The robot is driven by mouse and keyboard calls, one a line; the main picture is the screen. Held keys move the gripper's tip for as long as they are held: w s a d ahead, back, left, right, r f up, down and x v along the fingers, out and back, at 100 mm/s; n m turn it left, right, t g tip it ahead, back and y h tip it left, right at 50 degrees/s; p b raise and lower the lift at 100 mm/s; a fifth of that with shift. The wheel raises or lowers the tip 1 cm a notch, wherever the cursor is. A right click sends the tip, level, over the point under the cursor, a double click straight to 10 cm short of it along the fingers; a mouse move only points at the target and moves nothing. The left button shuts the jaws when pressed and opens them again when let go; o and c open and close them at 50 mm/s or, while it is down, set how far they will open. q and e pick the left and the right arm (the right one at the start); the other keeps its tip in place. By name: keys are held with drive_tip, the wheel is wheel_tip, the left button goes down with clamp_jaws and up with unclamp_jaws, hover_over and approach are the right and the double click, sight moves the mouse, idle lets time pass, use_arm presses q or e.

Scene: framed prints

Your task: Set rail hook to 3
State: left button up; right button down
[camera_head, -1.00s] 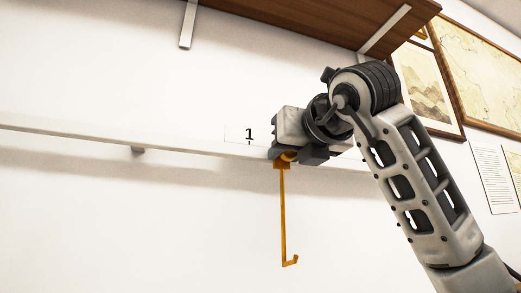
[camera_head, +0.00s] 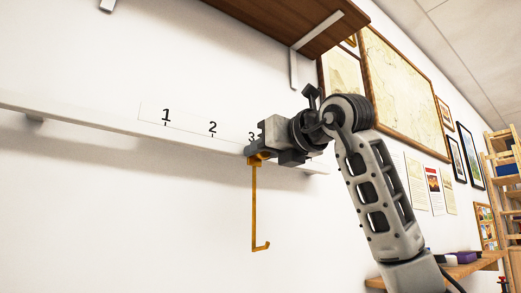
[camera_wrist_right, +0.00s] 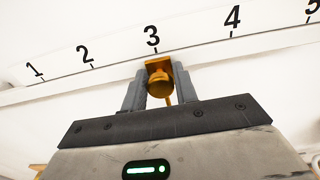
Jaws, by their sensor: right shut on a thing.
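The rail hook (camera_head: 254,205) is orange, with a long stem hanging straight down and a small upturned end. It hangs from the white rail (camera_head: 90,122) on the wall. My right gripper (camera_head: 258,157) is shut on the hook's top part. In the right wrist view the hook's orange knob (camera_wrist_right: 159,84) sits between the two fingers, close below the 3 mark (camera_wrist_right: 152,40) and very slightly to its right. The scale on the rail shows marks 1 to 5 in that view. In the head view the gripper partly covers the 3. My left gripper is not in view.
A brown wooden shelf (camera_head: 285,22) with pale brackets is above the rail. Framed prints (camera_head: 405,90) and paper sheets hang to the right. A wooden ladder-like rack (camera_head: 505,165) and a low shelf (camera_head: 450,270) are at the far right. The wall below the rail is clear.

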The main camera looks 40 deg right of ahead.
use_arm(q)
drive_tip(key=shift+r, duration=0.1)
use_arm(e)
drive_tip(key=c, duration=1.2)
unclamp_jaws()
drive_tip(key=shift+s, duration=0.15)
use_arm(q)
drive_tip(key=b, duration=0.1)
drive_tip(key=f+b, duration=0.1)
drive_tip(key=b, duration=0.1)
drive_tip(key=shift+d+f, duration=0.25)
use_arm(e)
drive_tip(key=s, duration=1.5)
drive_tip(key=shift+s+d, duration=0.3)
drive_tip(key=shift+s, duration=0.1)
